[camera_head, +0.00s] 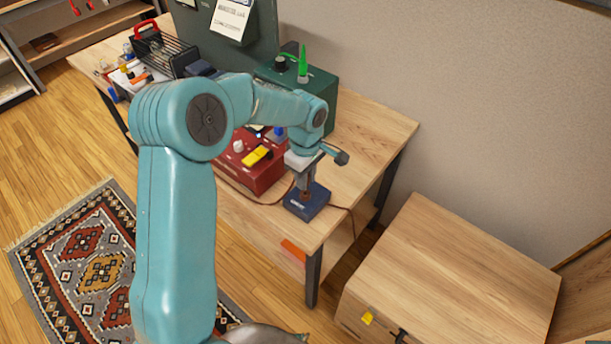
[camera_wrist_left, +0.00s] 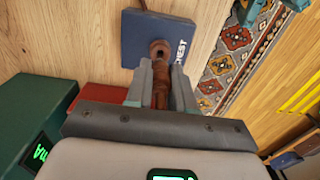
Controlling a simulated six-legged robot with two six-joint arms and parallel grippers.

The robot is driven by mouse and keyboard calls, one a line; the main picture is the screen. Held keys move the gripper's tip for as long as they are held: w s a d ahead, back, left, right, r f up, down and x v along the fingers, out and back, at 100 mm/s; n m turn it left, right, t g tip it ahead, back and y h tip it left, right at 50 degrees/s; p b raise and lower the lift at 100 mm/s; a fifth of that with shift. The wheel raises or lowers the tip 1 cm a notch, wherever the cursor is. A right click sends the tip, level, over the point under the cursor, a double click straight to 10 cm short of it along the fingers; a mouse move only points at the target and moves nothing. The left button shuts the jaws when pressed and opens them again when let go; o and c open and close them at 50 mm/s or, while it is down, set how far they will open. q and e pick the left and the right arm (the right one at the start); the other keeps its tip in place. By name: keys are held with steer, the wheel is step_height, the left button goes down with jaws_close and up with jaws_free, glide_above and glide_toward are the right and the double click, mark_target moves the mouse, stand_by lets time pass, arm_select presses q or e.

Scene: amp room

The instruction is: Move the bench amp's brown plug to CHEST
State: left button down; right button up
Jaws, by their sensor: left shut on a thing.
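The blue box (camera_head: 310,206) stands near the front right end of the bench. In the left wrist view the same box (camera_wrist_left: 148,28) carries the label CHEST and a round brown socket (camera_wrist_left: 160,47) on its top. My left gripper (camera_head: 306,185) is right above this box, pointing down. In the left wrist view the gripper (camera_wrist_left: 162,72) is shut on the brown plug (camera_wrist_left: 160,88). The plug's end is at the socket and seems to meet it; the fingers hide how deep it sits. The red bench amp (camera_head: 262,178) stands left of the box, partly behind my arm. My right gripper is not in view.
A green box (camera_head: 322,98) with a green pointed piece stands behind the amp. A thin cable (camera_head: 345,212) runs off the box's right side. A wooden chest (camera_head: 450,270) stands right of the bench (camera_head: 375,125). The bench's back right corner is clear.

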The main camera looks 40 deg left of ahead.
arm_select(q)
steer(key=shift+f+b, duration=1.65)
steer(key=shift+f, duration=0.15)
stand_by(0.9)
steer(key=c, duration=0.9)
jaws_free()
step_height(320, 180, up, 16)
steer(key=shift+r+p, duration=0.2)
steer(key=shift+p, duration=0.1)
